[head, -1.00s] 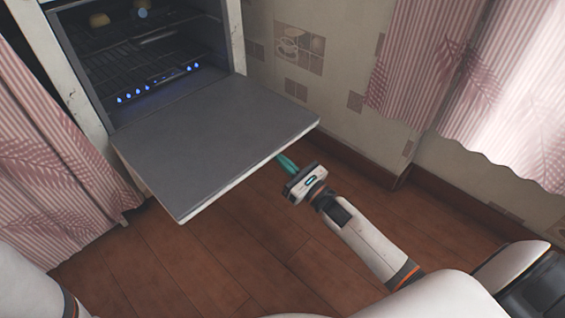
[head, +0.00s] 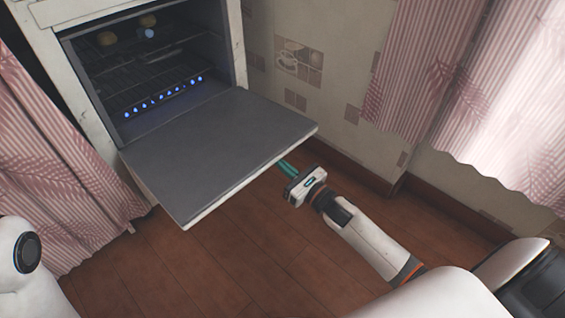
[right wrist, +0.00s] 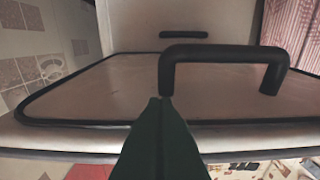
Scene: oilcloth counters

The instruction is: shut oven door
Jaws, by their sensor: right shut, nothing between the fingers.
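The oven door (head: 215,150) hangs open, lowered to a near-flat slope in front of the lit oven cavity (head: 150,70). My right gripper (head: 285,166) is at the door's front edge, toward its right side, with its green fingertips partly hidden under the edge. In the right wrist view the shut fingers (right wrist: 160,105) are closed together and empty. Their tips are at one end of the door's black bar handle (right wrist: 225,54); I cannot tell whether they touch it. The door's outer face (right wrist: 110,85) shows behind the handle. My left gripper is out of view.
Inside the oven are racks (head: 135,75), a row of blue flames and some small round items. Pink striped curtains (head: 70,190) hang at left and right. A tiled wall (head: 330,80) stands right of the oven. The wooden floor (head: 210,270) in front is clear.

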